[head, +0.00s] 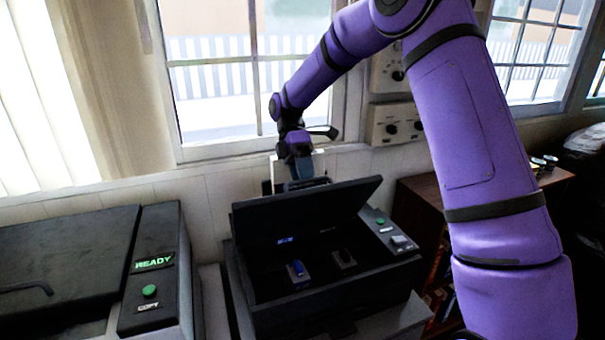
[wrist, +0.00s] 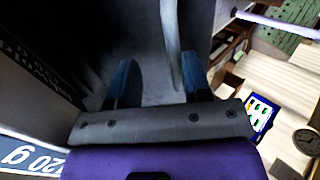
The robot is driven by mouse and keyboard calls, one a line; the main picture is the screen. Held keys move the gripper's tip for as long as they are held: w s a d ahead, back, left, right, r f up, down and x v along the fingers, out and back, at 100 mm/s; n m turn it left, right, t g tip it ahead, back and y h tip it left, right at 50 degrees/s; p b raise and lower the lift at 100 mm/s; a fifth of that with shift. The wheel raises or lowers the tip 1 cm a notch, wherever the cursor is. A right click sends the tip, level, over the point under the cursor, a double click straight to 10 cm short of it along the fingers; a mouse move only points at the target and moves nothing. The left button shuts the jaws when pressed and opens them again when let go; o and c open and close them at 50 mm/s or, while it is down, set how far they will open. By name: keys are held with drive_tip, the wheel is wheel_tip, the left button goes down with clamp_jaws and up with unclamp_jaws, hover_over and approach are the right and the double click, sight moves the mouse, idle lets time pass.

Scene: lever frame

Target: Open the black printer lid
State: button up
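The black printer (head: 330,300) stands below the window in the head view. Its lid (head: 300,215) is raised and tilted, showing the dark inside with a small blue-topped part and a darker part. My gripper (head: 306,182) is at the lid's upper edge, partly hidden behind it. In the wrist view my gripper (wrist: 157,82) has its two blue fingers wide apart. A grey curved bar (wrist: 170,35), perhaps the lid's handle, runs down between the fingers, closer to the right one. I cannot tell if it touches that finger.
Another dark machine (head: 65,255) with a green READY display stands at the left. A brown bookshelf (head: 420,215) stands right of the printer. Wall boxes (head: 395,123) and the window (head: 250,85) are behind. My purple arm arches over the right side.

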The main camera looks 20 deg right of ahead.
drive_tip(key=v, duration=1)
drive_tip(key=shift+w+r, duration=0.3)
